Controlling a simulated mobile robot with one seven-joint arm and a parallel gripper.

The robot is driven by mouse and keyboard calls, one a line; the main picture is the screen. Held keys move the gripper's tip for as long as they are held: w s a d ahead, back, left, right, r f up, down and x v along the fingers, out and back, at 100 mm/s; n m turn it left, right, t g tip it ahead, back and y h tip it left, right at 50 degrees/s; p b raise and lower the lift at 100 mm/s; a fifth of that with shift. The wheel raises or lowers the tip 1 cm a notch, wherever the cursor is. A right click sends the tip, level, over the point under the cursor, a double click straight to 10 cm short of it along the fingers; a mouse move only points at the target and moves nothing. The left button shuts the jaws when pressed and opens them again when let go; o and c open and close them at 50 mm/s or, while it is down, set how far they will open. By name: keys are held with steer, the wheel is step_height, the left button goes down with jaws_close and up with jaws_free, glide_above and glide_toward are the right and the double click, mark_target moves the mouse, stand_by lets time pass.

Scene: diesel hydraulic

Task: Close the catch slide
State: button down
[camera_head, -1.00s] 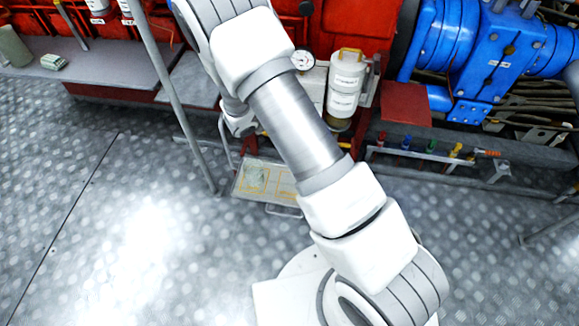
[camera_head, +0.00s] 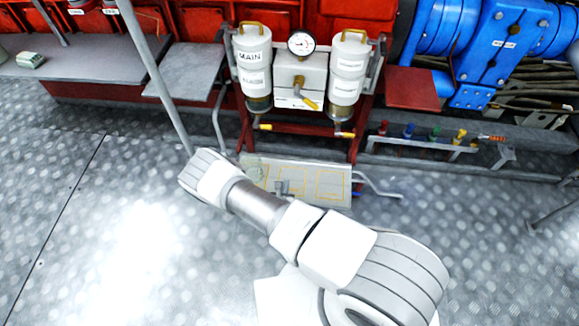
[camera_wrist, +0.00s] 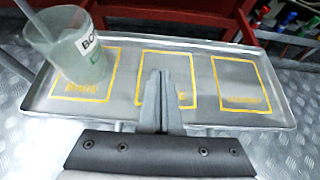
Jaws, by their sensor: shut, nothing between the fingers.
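A shallow grey metal tray (camera_head: 343,172), which looks like the catch slide, sits low below the two filter canisters in the head view. In the wrist view the tray (camera_wrist: 204,80) shows three yellow-outlined fields with lettering. A translucent cup (camera_wrist: 70,55) with a label stands on its left field; the cup also shows in the head view (camera_head: 252,166). My gripper (camera_head: 281,186) appears over the front middle of the tray. In the wrist view my gripper (camera_wrist: 164,78) is shut and empty, its fingers in front of the middle field. Contact with the tray cannot be told.
White canisters (camera_head: 252,65) (camera_head: 347,70) with yellow-handled valves hang above the tray. A grey upright post (camera_head: 155,70) stands to the left. A low rack of coloured caps (camera_head: 420,143) is at the right. The patterned metal floor (camera_head: 80,240) is open at the left front.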

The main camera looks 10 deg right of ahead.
steer(key=b, duration=0.5)
glide_toward(291, 159)
steer(key=f, duration=0.1)
steer(key=w+f, duration=0.1)
steer(key=f, duration=0.2)
steer(key=shift+w+d, duration=0.25)
steer(key=shift+w, duration=0.1)
steer(key=shift+w+d+r+b, duration=0.1)
steer(key=shift+w+d+b, duration=0.1)
steer(key=shift+w, duration=0.4)
steer(key=shift+w+d+r+b, duration=0.1)
steer(key=shift+w+d, duration=0.05)
steer(key=shift+w, duration=0.45)
steer(key=shift+w+d+r, duration=0.15)
steer(key=shift+w+d, duration=0.05)
steer(key=shift+w, duration=0.35)
steer(key=shift+w, duration=0.1)
